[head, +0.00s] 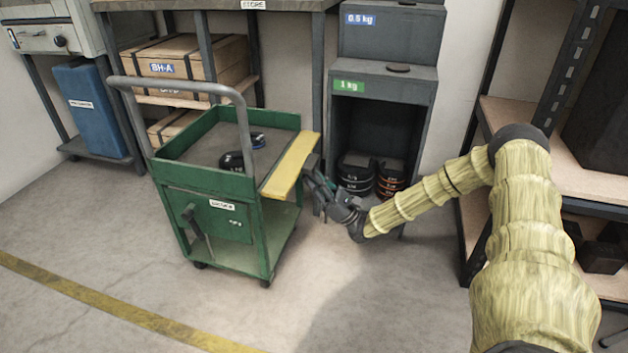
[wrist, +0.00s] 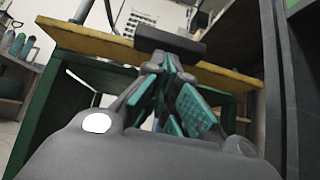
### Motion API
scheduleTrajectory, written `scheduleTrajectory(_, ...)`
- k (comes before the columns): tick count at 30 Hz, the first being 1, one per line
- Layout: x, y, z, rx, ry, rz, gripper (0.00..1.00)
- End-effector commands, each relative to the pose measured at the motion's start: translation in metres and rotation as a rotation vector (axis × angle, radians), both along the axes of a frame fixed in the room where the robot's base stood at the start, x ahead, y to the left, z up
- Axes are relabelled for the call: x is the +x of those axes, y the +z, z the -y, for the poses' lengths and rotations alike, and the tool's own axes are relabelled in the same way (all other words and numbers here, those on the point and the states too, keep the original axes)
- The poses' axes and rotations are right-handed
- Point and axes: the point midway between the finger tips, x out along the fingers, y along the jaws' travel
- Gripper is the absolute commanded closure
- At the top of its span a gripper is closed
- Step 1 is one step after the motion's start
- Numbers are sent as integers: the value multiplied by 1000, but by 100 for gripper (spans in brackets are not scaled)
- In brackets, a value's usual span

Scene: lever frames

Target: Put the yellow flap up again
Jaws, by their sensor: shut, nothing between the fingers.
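The yellow flap (head: 290,165) is on the right side of the green cart (head: 205,238), sticking outward near the height of the cart's rim. It looks about level; I cannot tell its exact tilt. In the wrist view I see the flap (wrist: 95,42) from low down, with a dark block (wrist: 170,40) at its near edge. My gripper (head: 320,182) is shut and empty, close to the flap's outer edge. In the wrist view my fingertips (wrist: 165,62) are just below the dark block; whether they touch it is unclear. The flap's underside support is hidden.
A grey cabinet (head: 382,85) with dark discs (head: 357,180) in its open bay stands behind my gripper. A shelf rack (head: 530,125) is at the right. A workbench (head: 215,4) is behind the cart. The floor in front is clear.

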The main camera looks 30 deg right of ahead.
Motion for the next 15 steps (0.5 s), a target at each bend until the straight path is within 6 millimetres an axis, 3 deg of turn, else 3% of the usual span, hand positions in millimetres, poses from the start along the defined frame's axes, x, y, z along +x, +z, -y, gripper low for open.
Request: scheduleTrajectory(15, -1, 5, 1, -19, -1, -22, 100)
